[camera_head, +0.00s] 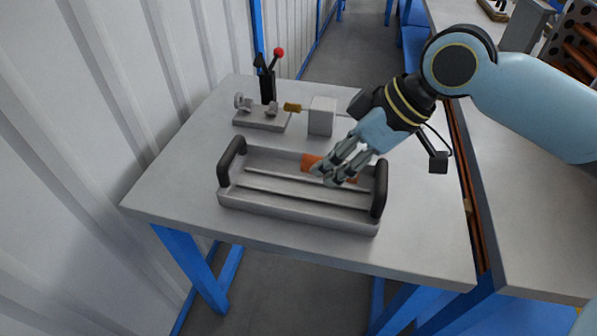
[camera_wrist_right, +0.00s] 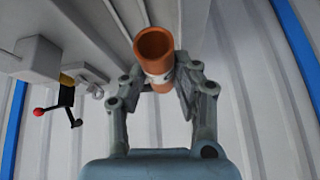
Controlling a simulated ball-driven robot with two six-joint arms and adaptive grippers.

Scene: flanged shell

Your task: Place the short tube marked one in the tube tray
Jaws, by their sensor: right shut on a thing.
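The short tube (camera_wrist_right: 155,52) is copper-orange with a pale band; no number can be read on it. In the wrist view my right gripper (camera_wrist_right: 164,88) is shut on it, with a finger on each side. In the head view the orange tube (camera_head: 312,162) shows at the fingertips of my right gripper (camera_head: 324,176), over the back right part of the grey tube tray (camera_head: 300,217). The fingers hide part of the tube, and I cannot tell whether it touches the tray. The tray has long ribs and a black handle at each end. My left gripper is not in view.
A clamp fixture (camera_head: 262,122) with a red-knobbed lever stands behind the tray, and a grey block (camera_head: 322,115) stands beside it. A corrugated wall is at left. The table's (camera_head: 170,190) front left is clear. A rack with copper tubes (camera_head: 580,50) is at far right.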

